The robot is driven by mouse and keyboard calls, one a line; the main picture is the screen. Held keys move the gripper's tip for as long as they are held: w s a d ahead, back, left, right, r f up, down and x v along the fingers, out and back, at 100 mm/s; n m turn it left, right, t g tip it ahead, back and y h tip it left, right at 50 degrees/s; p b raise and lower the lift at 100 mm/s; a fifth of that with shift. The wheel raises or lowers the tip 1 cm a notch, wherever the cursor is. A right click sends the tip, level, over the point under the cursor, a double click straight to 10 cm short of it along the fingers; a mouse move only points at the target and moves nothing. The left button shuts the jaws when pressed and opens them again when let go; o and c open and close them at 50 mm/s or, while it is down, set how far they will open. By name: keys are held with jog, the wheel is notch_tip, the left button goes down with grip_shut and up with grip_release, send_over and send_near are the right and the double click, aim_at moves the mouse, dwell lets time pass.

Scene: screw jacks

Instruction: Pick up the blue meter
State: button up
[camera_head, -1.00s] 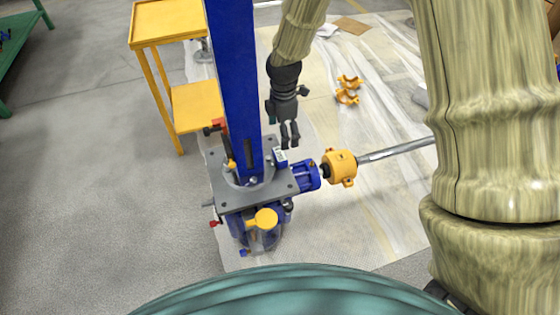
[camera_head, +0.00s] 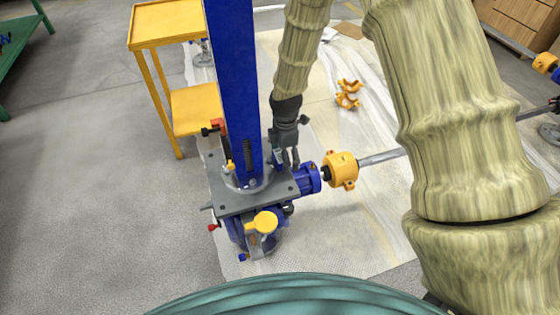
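The blue meter (camera_head: 279,157) is a small blue block with a pale face. It is at the right edge of the grey plate (camera_head: 235,201) on top of the screw jack, beside the tall blue column (camera_head: 240,90). My gripper (camera_head: 286,161) points down right at the meter, with one finger on its right and the other partly hidden near its left. I cannot tell whether the fingers touch or grip it. The meter's underside is hidden.
A blue motor (camera_head: 307,178) and a yellow coupling (camera_head: 341,169) with a steel shaft (camera_head: 382,157) lie just right of the plate. A yellow cart (camera_head: 168,30) stands behind left. Grey floor at left is clear.

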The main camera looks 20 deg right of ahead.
jog(key=shift+c, duration=0.5)
jog(key=c, duration=1.2)
jog(key=shift+c, duration=0.2)
